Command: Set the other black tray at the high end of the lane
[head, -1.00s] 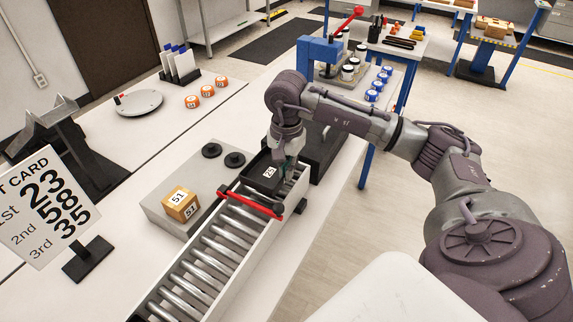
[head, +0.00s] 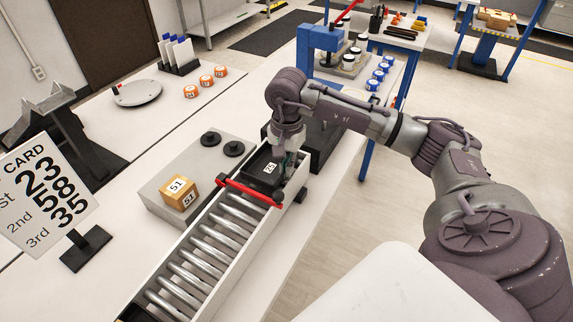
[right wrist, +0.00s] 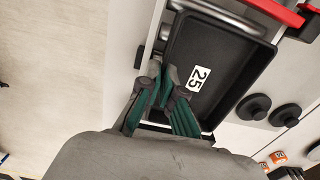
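A black tray (head: 259,173) with a white label reading 25 is at the far end of the roller lane (head: 214,246), just beyond a red bar (head: 249,190). It also shows from above in the right wrist view (right wrist: 225,72), where its inside looks empty apart from the label. My right gripper (head: 287,160) is at the tray's right side in the head view. In the right wrist view its green-sided fingers (right wrist: 167,72) are close together with the tray's side wall between them. Whether the tray bears fully on the rollers is hidden. My left gripper is not in view.
A grey platform (head: 160,205) left of the lane carries a box (head: 179,192) marked 51 and two black knobs. A blue press (head: 320,48) stands behind my right arm. The near rollers are clear.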

